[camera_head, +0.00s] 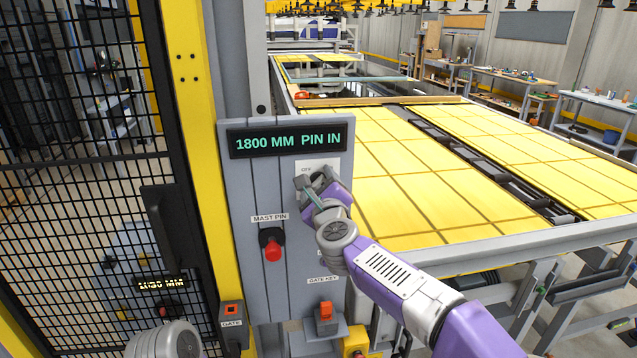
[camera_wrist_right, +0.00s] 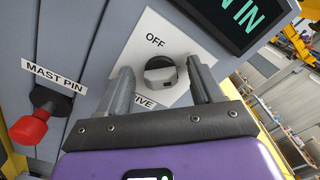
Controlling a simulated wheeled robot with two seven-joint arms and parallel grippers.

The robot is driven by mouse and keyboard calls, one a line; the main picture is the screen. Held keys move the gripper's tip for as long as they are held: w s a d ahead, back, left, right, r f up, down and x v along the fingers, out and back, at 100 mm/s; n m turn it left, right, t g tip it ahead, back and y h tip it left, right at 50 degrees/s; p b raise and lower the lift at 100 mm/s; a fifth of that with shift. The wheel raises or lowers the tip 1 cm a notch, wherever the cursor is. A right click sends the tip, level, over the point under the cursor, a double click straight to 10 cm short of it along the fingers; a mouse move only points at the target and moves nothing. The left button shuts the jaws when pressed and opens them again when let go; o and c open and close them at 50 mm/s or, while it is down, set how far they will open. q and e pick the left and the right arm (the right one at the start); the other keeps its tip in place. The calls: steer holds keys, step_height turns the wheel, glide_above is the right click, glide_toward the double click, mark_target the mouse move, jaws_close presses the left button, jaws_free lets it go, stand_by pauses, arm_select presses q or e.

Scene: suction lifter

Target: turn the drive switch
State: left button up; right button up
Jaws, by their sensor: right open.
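The drive switch (camera_wrist_right: 163,76) is a dark round knob with a grey bar on a white plate (camera_wrist_right: 150,32) marked OFF, with a partly covered label ending in "IVE" below. In the head view the white plate (camera_head: 307,165) shows just under the display, and my right gripper hides most of the knob. My right gripper (camera_head: 316,182) is at the panel; in the wrist view its two fingers (camera_wrist_right: 163,88) stand open, one on each side of the knob. I cannot tell whether they touch it. A grey rounded part of mine shows at the bottom left of the head view; no left fingers show.
The grey panel (camera_head: 237,200) carries a display (camera_head: 287,141) reading "1800 MM PIN IN". A red MAST PIN handle (camera_head: 272,249) is left of my right arm. A mesh gate (camera_head: 90,130) stands left, a yellow-topped conveyor (camera_head: 420,180) right.

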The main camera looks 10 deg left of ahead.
steer(key=shift+w, duration=0.2)
steer(key=shift+c, duration=0.5)
steer(key=c, duration=0.9)
